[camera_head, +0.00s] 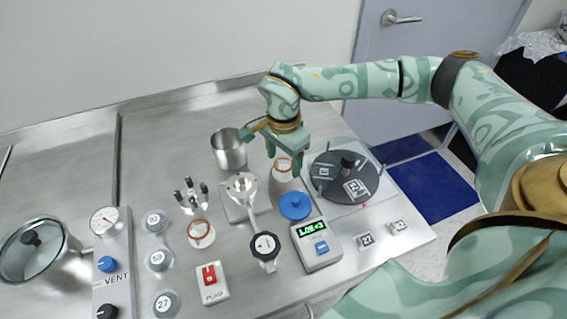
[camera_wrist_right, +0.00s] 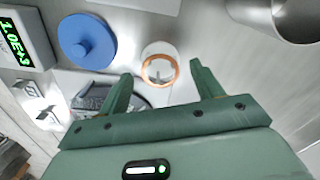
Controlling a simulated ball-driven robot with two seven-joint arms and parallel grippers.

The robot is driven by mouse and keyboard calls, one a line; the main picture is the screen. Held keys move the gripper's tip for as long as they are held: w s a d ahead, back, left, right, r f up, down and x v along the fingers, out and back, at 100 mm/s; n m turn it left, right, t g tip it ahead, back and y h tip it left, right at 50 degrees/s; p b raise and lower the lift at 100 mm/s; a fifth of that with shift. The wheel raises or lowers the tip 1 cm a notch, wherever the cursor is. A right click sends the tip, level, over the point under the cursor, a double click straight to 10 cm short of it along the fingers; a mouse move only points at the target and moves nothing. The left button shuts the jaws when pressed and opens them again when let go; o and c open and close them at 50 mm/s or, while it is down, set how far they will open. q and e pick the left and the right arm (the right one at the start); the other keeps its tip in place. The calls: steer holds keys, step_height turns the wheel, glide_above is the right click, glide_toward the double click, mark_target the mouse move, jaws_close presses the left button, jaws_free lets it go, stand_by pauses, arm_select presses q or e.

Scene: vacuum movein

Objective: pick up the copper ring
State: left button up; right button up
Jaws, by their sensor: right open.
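A copper ring (camera_wrist_right: 176,70) lies on a pale, round, cup-like holder. It also shows in the head view (camera_head: 282,171), just below my right gripper. My right gripper (camera_head: 284,163) is open and points down over the ring. In the wrist view the ring appears between the two green fingertips (camera_wrist_right: 160,74), with nothing gripped. I cannot tell the exact height gap. A second copper-coloured ring (camera_head: 199,222) sits on another pale round piece to the left. My left gripper is not in view.
A steel beaker (camera_head: 229,152) stands left of my right gripper. A blue knobbed lid (camera_head: 294,207), a gauge reader (camera_head: 317,250) and a dark round plate with a knob (camera_head: 328,180) are close by. A valve (camera_head: 265,248) and pump switch (camera_head: 210,283) stand nearer the front.

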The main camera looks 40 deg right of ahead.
steer(key=c, duration=1)
steer(key=shift+o, duration=0.2)
